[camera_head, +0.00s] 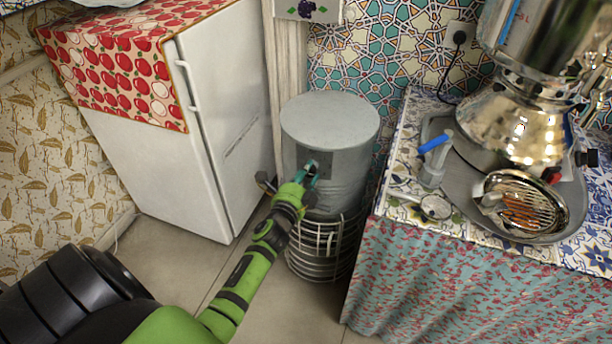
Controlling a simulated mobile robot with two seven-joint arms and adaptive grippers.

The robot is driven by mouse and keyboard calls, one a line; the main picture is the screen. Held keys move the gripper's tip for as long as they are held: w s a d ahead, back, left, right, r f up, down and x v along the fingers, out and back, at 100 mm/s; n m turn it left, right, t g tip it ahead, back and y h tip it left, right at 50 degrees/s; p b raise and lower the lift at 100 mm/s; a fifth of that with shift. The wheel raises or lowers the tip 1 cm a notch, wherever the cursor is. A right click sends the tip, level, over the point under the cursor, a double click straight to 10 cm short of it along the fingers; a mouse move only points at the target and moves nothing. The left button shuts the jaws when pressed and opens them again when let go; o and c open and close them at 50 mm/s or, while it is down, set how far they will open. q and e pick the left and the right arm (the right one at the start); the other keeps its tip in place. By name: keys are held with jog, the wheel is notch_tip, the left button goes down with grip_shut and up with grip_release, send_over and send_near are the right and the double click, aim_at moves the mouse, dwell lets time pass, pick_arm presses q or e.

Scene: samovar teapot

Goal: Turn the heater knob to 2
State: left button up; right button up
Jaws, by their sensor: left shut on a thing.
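The heater (338,134) is a grey metal cylinder with a wire guard (319,248) around its lower part. It stands on the floor between the white fridge and the cloth-covered counter. A dark square panel (324,158) is on its front. My left gripper (311,173), with teal fingertips at the end of the green arm, reaches the front of this panel. It is shut on the heater knob, which the fingers mostly hide. I cannot read the knob's setting or any numbers. My right gripper is not in view.
A white fridge (228,105) with an apple-print cloth (120,62) stands left of the heater. On the right, a patterned counter (400,165) bears a grey tray (470,190) and a shiny samovar (515,130). Bare floor (175,262) lies in front of the fridge.

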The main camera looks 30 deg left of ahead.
pick_arm(q)
jog(key=shift+w+d+r+m, duration=0.15)
jog(key=shift+d+m, duration=0.05)
jog(key=shift+m, duration=0.4)
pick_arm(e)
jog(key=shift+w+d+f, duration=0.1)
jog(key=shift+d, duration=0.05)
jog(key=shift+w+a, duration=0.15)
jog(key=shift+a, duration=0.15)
pick_arm(q)
jog(key=o, duration=1.1)
jog(key=shift+o, duration=0.2)
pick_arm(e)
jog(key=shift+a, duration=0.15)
pick_arm(q)
jog(key=shift+s, duration=0.2)
jog(key=shift+s+f, duration=0.2)
jog(key=shift+s, duration=0.15)
jog(key=v, duration=1.1)
jog(key=shift+d, duration=0.2)
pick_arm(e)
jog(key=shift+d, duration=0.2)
